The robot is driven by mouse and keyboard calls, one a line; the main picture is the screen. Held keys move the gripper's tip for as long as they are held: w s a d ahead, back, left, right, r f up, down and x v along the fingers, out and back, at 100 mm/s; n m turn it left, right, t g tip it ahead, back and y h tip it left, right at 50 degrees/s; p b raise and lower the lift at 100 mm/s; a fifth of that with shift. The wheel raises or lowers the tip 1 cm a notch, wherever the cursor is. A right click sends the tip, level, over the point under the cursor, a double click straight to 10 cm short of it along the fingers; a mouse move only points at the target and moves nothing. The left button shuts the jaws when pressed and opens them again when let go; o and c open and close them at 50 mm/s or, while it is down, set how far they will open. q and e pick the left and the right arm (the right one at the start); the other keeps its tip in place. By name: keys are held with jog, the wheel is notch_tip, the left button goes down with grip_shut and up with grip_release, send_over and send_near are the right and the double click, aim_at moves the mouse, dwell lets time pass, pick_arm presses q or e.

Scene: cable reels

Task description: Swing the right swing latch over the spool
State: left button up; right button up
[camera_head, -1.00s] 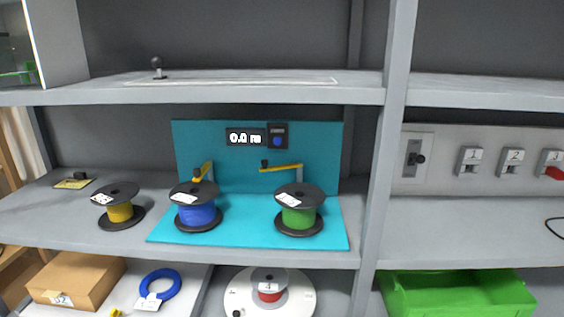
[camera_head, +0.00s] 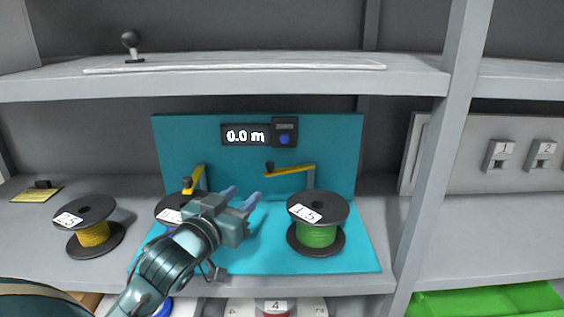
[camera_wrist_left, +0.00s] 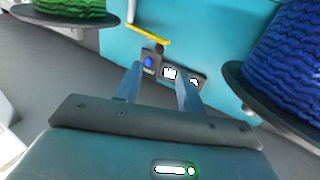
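The right swing latch (camera_head: 290,170) is a yellow bar with a black knob on its left end, on a grey post behind the green spool (camera_head: 317,235). The bar points left and lies clear of the spool's top. The latch (camera_wrist_left: 148,33) and green spool (camera_wrist_left: 75,8) also show in the left wrist view. My left gripper (camera_head: 241,195) is open and empty, left of the green spool and below the latch. Its spread fingers (camera_wrist_left: 158,75) point toward the teal back panel. My arm partly hides the blue spool (camera_head: 170,203). My right gripper is not in view.
The left swing latch (camera_head: 194,180) stands behind the blue spool. A yellow spool (camera_head: 93,234) stands to the left. The teal panel (camera_head: 200,140) carries a display (camera_head: 246,135) reading 0.0 m. A shelf (camera_head: 230,85) runs above and an upright post (camera_head: 440,170) stands at right.

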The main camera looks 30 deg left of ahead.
aim_at(268, 169)
pick_arm(q)
jog(key=w, duration=0.4)
jog(key=w+a+p, duration=0.1)
jog(key=w, duration=0.8)
jog(key=shift+w+a+r+p, duration=0.2)
jog(key=shift+a+r+p, duration=0.05)
jog(key=shift+r+p, duration=0.15)
jog(key=shift+c, duration=0.2)
grip_shut()
